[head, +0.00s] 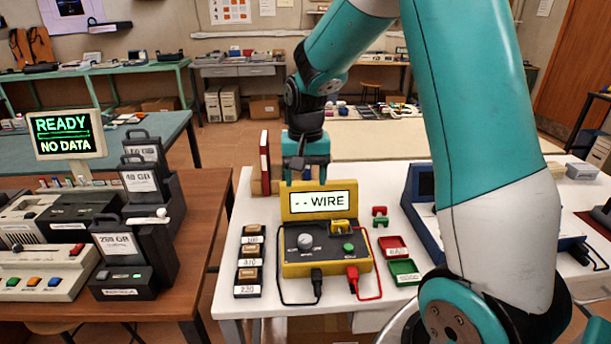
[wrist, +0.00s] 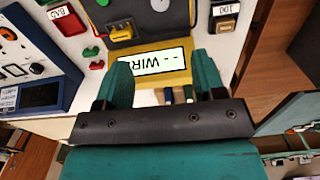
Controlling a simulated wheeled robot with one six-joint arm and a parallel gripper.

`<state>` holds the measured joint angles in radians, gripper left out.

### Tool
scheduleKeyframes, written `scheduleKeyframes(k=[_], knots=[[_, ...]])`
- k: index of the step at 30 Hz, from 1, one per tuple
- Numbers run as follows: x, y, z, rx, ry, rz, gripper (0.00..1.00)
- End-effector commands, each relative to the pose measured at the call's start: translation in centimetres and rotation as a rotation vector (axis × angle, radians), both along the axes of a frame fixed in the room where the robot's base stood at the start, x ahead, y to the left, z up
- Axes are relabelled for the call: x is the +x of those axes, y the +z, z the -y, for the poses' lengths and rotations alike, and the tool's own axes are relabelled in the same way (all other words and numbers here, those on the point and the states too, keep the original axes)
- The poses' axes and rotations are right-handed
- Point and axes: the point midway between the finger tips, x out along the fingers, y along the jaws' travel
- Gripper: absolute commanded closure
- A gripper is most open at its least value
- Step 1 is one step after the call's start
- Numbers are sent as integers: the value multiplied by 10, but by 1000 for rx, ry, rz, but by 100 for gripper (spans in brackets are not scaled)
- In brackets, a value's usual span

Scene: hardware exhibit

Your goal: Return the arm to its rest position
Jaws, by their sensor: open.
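My gripper (head: 305,172) hangs above the back of the white table, just behind the display of the yellow tester (head: 325,262) in the head view. In the wrist view my gripper (wrist: 165,85) has its two teal fingers apart, with nothing held between them. The tester's screen reads "- - WIRE", and part of that screen (wrist: 155,62) shows between the fingers in the wrist view. My teal and white arm reaches up and over from the right side of the head view.
Labelled black holders (head: 250,258) stand left of the tester. A red tray (head: 393,247) and a green tray (head: 404,271) lie to its right, near a blue instrument (head: 425,215). A red book (head: 265,160) stands behind. A brown desk (head: 190,275) with drives is at left.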

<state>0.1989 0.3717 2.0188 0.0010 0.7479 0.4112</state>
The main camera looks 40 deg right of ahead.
Motion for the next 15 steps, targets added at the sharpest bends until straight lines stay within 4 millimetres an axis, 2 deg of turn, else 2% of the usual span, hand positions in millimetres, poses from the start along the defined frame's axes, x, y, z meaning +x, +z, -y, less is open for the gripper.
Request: scheduleKeyframes(k=[10, 13, 15], knots=[[-1, 2, -4, 3, 14, 2, 37], [-10, 14, -28, 26, 106, 23, 37], [-25, 28, -59, 57, 233, 47, 37]])
